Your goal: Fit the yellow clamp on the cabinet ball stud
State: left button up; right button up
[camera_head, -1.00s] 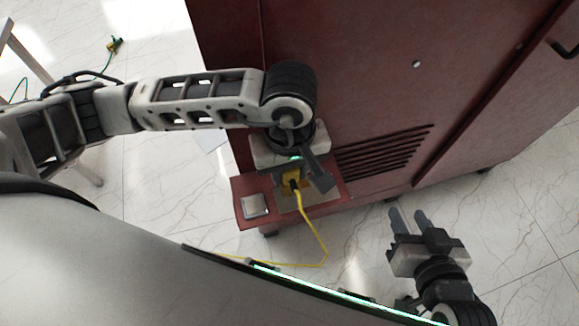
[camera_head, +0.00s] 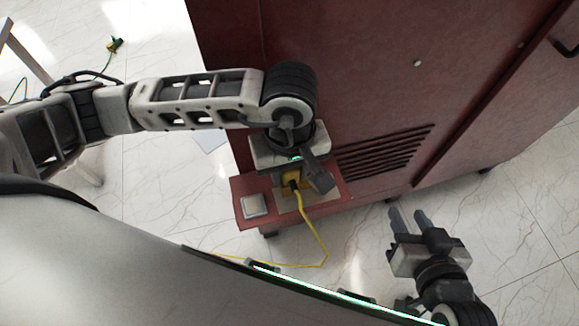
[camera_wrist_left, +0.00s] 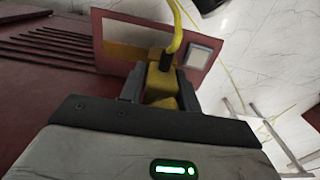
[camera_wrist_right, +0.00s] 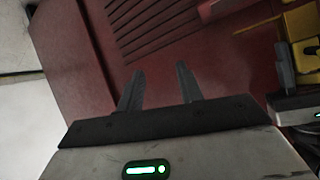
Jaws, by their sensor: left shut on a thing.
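The yellow clamp (camera_head: 291,178) is between the fingers of my left gripper (camera_head: 300,180), low in front of the red cabinet (camera_head: 340,70). In the left wrist view the clamp (camera_wrist_left: 161,84) sits between both fingers of the left gripper (camera_wrist_left: 158,88), with a yellow cable (camera_wrist_left: 176,25) running from it. The clamp is over or at the tan plate of the red ledge; contact is hidden. I cannot make out the ball stud there. My right gripper (camera_head: 408,218) is open and empty, right of the ledge; its fingers (camera_wrist_right: 158,88) stand apart in the right wrist view.
The red ledge (camera_head: 240,188) juts from the cabinet foot and carries a pale square pad (camera_head: 254,206). Vent slots (camera_head: 385,152) are right of the left gripper. Floor around my right gripper is clear.

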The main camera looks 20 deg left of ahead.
pick_arm(q)
jog(key=shift+f, duration=0.15)
pick_arm(e)
jog(key=shift+f, duration=0.25)
pick_arm(q)
jog(key=shift+f+b, duration=1)
jog(key=shift+b, duration=0.4)
jog(key=shift+f, duration=0.2)
pick_arm(e)
jog(key=shift+f, duration=0.5)
pick_arm(q)
jog(key=shift+b, duration=0.3)
pick_arm(e)
jog(key=shift+s, duration=0.1)
jog(key=shift+a+r, duration=0.1)
